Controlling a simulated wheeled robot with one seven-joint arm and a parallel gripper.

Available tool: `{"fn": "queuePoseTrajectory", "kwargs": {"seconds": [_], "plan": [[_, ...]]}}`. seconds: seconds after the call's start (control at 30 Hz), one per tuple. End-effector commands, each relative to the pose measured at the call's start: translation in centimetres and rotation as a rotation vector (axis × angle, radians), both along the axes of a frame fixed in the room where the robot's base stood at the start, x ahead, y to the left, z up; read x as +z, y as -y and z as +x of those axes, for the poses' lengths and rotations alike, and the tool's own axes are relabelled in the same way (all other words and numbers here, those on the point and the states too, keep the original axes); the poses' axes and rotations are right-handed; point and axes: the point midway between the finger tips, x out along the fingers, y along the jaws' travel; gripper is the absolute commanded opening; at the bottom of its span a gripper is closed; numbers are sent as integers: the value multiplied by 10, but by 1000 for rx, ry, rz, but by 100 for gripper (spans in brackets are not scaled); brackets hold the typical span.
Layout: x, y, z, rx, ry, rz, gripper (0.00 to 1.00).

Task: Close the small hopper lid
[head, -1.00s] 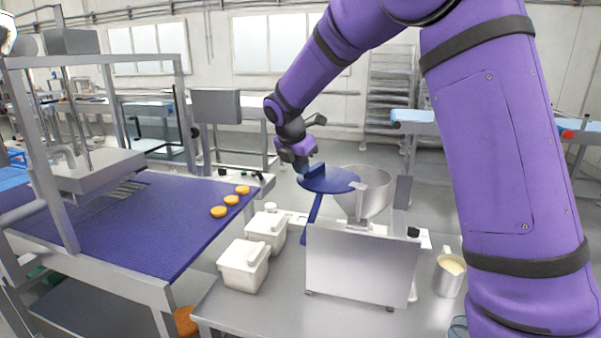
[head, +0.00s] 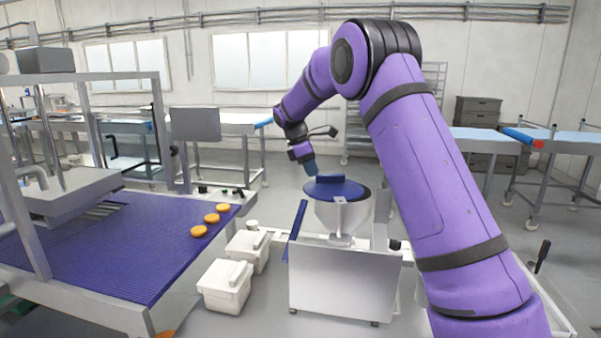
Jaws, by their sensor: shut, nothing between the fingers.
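The small hopper (head: 340,214) is a grey metal funnel on top of a boxy steel machine (head: 345,281). Its round blue lid (head: 346,190) lies flat over the hopper's mouth, with a raised blue handle on top. My gripper (head: 311,172) is shut and empty, just above the lid's far left edge, by the handle. I cannot tell whether the fingertips touch the lid.
A blue conveyor (head: 130,245) with several orange rounds (head: 212,218) runs at the left. Two white lidded tubs (head: 225,284) stand left of the machine. A blue upright bar (head: 297,220) stands beside the hopper.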

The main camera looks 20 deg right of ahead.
Motion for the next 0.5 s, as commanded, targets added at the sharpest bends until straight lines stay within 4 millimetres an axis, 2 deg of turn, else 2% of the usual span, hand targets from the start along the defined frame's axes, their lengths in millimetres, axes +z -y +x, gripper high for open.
{"fn": "queuePoseTrajectory", "kwargs": {"seconds": [0.2, 0.5], "plan": [[-1, 25, 0, -153, 0, 0, 0], [-1, 42, -3, -269, -2, 1, 0]]}}
